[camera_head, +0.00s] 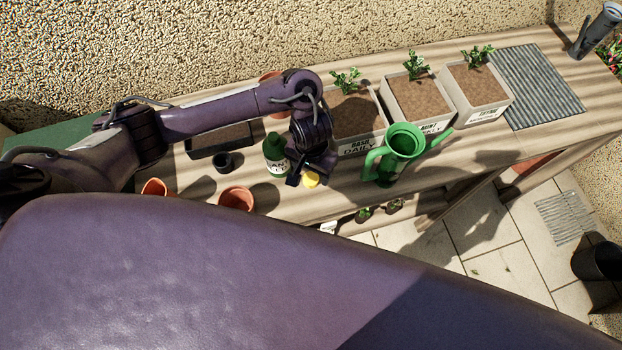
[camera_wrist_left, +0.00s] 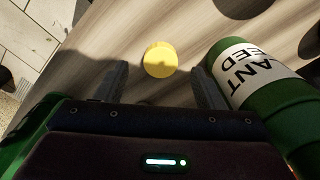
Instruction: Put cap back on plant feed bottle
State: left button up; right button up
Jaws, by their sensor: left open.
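The green plant feed bottle (camera_head: 275,156) with a white label stands on the wooden bench, just left of my left gripper in the head view. It also shows at the right of the left wrist view (camera_wrist_left: 262,84). The yellow cap (camera_head: 311,179) lies on the bench near its front edge. In the left wrist view the cap (camera_wrist_left: 160,59) lies beyond and between the fingertips, with nothing gripped. My left gripper (camera_head: 305,177) is open above the bench, beside the bottle. The bottle's top is partly hard to make out. My right gripper is not in view.
A green watering can (camera_head: 402,142) stands right of the gripper. Planter boxes (camera_head: 417,97) with seedlings line the back. Terracotta pots (camera_head: 236,198) and a small black pot (camera_head: 223,162) stand to the left. A ridged grey mat (camera_head: 537,85) lies at the right.

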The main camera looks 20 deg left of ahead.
aim_at(311, 180)
pick_arm(q)
jog(key=shift+f, duration=1.45)
jog(key=shift+c, duration=0.2)
jog(key=c, duration=1)
